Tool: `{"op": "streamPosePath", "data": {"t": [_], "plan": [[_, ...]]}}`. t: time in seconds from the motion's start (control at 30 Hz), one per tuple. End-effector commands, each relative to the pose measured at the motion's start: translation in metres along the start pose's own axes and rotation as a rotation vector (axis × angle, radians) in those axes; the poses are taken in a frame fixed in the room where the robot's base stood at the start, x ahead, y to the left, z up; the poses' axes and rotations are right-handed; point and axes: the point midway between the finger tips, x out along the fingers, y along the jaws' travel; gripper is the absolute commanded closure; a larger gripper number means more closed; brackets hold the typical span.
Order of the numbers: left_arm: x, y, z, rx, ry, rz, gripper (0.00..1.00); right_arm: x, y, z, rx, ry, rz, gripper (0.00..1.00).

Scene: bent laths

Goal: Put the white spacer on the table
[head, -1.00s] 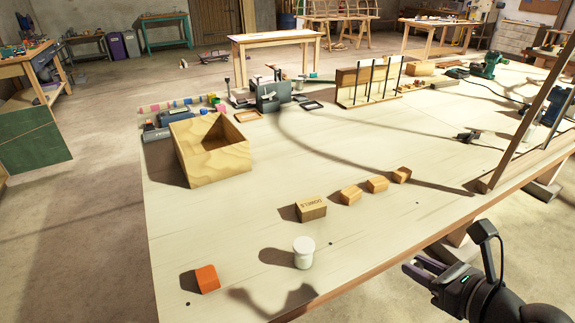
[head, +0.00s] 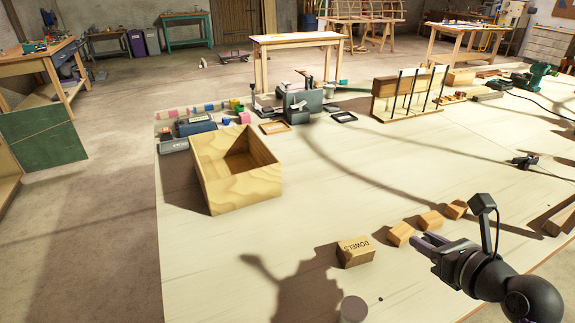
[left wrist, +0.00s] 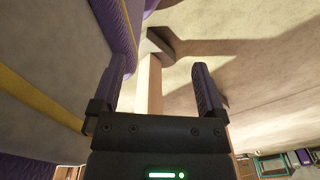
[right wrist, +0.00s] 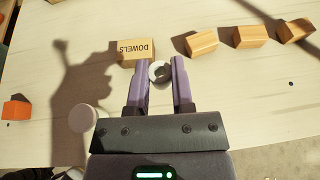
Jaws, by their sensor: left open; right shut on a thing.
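The white spacer (right wrist: 156,70) is a small pale round piece, partly shaded, between the fingertips in the right wrist view. My right gripper (right wrist: 161,68) is shut on it and holds it above the table (right wrist: 225,95). In the head view my right gripper (head: 418,241) is over the table's right front part, by the small wooden blocks; the spacer cannot be made out there. My left gripper (left wrist: 160,78) shows only in its own wrist view. It is open with nothing held; a pale wooden post (left wrist: 152,85) shows behind the gap between its fingers.
A block marked DOWELS (head: 355,251) and several small wooden blocks (head: 430,220) stand near my right gripper. A white cylinder (head: 353,309) stands at the front; an orange block (right wrist: 16,110) lies farther left. An open wooden box (head: 245,190) stands at left. The table's middle is clear.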

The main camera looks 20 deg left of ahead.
Motion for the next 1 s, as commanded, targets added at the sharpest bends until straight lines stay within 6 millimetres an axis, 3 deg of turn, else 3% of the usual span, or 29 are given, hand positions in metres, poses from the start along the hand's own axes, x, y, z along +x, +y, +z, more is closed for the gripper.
{"op": "streamPosePath", "data": {"t": [0.1, 0.3, 0.7, 1.0], "plan": [[0.018, 0.001, 0.005, 0.000, -0.010, 0.002, 0.07, 0.008, 0.000, -0.019, 0.003, 0.005, 0.001, 1.00], [0.019, -0.002, 0.006, 0.001, -0.011, -0.002, 0.07, 0.009, 0.000, -0.022, 0.004, 0.006, 0.002, 1.00], [0.060, -0.008, 0.023, 0.004, -0.048, -0.011, 0.07, 0.043, 0.000, -0.106, 0.007, 0.008, 0.002, 1.00], [0.059, -0.019, 0.039, 0.007, -0.081, -0.028, 0.07, 0.045, 0.000, -0.111, 0.003, 0.005, 0.002, 1.00]]}}
